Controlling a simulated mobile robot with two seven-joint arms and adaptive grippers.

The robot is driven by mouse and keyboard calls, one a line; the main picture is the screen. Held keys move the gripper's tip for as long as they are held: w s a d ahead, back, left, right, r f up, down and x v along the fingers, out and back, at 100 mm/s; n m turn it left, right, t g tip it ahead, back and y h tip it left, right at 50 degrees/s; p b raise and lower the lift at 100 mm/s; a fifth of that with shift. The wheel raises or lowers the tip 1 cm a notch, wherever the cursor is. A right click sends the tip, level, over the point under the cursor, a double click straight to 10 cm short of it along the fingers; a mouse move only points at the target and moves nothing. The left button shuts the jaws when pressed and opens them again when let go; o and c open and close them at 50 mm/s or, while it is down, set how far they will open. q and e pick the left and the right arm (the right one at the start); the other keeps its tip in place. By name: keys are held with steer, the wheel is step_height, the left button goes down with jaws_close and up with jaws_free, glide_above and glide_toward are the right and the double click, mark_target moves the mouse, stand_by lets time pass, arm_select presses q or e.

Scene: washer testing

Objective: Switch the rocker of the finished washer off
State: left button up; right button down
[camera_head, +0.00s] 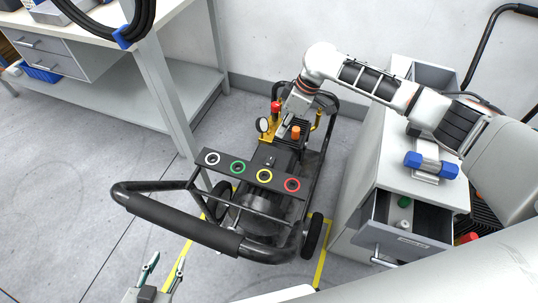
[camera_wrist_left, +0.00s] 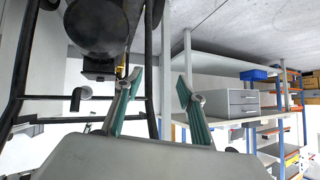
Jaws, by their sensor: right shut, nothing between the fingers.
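The washer (camera_head: 262,205) is a black wheeled frame with a pump and motor, standing on the floor mid-picture in the head view. Its rocker is too small to make out, close to my right gripper or hidden by it. My right gripper (camera_head: 284,124) reaches down over the washer's motor, beside the gauge and the orange and red knobs; its fingers are shut and hard to see, contact cannot be told. My left gripper (camera_head: 163,269) is low at the front left, open and empty, clear of the washer; its green-lined fingers are apart in the left wrist view (camera_wrist_left: 160,78).
A black plate with several coloured rings (camera_head: 251,172) crosses the washer's frame. A grey cabinet (camera_head: 365,190) with an open drawer (camera_head: 405,240) stands right of it. A workbench (camera_head: 150,85) stands left. Yellow lines mark the floor (camera_head: 320,262).

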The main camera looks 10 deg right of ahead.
steer(key=b, duration=0.4)
glide_toward(266, 164)
steer(key=x, duration=0.5)
steer(key=shift+w, duration=0.1)
arm_select(q)
steer(key=shift+w+d+f+h, duration=0.15)
steer(key=shift+w+d, duration=0.05)
steer(key=shift+d, duration=0.15)
steer(key=shift+w+d+f+h, duration=0.1)
steer(key=shift+w+d+h, duration=0.1)
steer(key=shift+d, duration=0.15)
arm_select(e)
steer(key=shift+s+a+f, duration=0.25)
steer(key=shift+f, duration=0.35)
